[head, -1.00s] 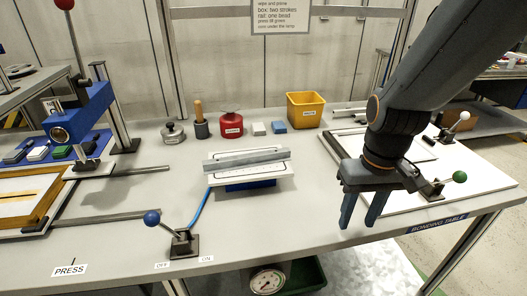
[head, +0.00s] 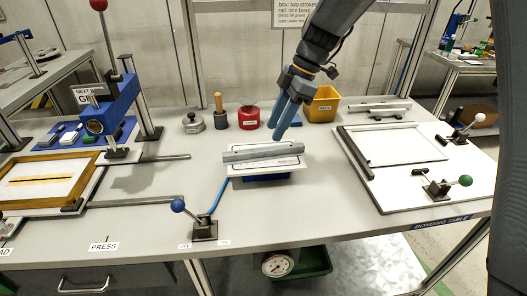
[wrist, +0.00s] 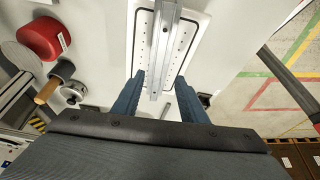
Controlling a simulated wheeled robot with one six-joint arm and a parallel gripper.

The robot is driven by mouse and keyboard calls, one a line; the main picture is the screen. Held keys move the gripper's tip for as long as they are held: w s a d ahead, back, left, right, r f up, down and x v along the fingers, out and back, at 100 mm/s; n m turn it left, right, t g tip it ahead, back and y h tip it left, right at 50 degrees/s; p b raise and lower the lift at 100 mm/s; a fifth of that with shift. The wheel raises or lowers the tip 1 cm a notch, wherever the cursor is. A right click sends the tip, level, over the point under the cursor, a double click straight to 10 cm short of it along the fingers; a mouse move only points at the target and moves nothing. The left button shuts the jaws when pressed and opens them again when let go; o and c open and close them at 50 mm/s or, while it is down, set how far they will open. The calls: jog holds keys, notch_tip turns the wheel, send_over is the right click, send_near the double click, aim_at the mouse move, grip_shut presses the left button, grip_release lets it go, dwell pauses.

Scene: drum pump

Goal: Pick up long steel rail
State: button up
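A long steel rail (head: 263,152) lies lengthwise across a white perforated plate (head: 262,170) on a blue base at mid-table. My gripper (head: 281,134) is above and just behind the rail, with its blue fingers pointing down. In the wrist view, the rail (wrist: 163,40) runs from the top edge down between the two fingers. My gripper (wrist: 160,92) is open there, with a finger on each side of the rail's near end and gaps between. I cannot tell the exact height of the fingertips above the rail.
A red container (head: 249,117) and a yellow bin (head: 322,105) stand behind the plate. A blue-knobbed lever (head: 203,226) stands in front, left of it. A blue press (head: 110,105) is at the left, and a white framed board (head: 395,150) with levers at the right.

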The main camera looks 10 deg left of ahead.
aim_at(264, 149)
jog(key=p+x, duration=0.2)
jog(key=x, duration=0.5)
jog(key=shift+w+f+p, duration=0.1)
jog(key=shift+f+p, duration=0.05)
jog(key=shift+p, duration=0.25)
jog(key=shift+c, duration=0.3)
grip_shut()
